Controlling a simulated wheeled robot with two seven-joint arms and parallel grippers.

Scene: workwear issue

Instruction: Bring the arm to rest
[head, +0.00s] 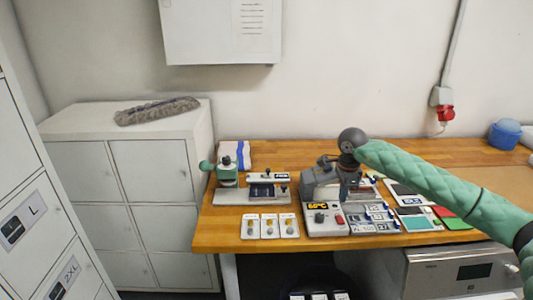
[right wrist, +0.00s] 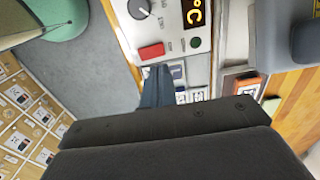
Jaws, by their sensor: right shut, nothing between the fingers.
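My right arm (head: 430,185), in a green quilted sleeve, reaches in from the right of the head view. Its dark wrist bends down over the bench. My right gripper (head: 348,190) points down above the grey machine with a yellow temperature display (head: 318,206). In the right wrist view my right gripper (right wrist: 158,88) is shut, its blue-grey fingers together with nothing between them. The fingers are near the machine's control panel (right wrist: 172,28), below its red button (right wrist: 150,51). I cannot tell whether they touch anything. My left gripper is not in view.
The wooden bench (head: 215,232) also holds a smaller green-and-grey device (head: 228,172), three white cards (head: 270,226) and coloured flat pieces (head: 450,215). A blue tub (head: 505,134) stands at the back right. White lockers (head: 150,170) stand left. Grey floor (right wrist: 85,75) shows in the wrist view.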

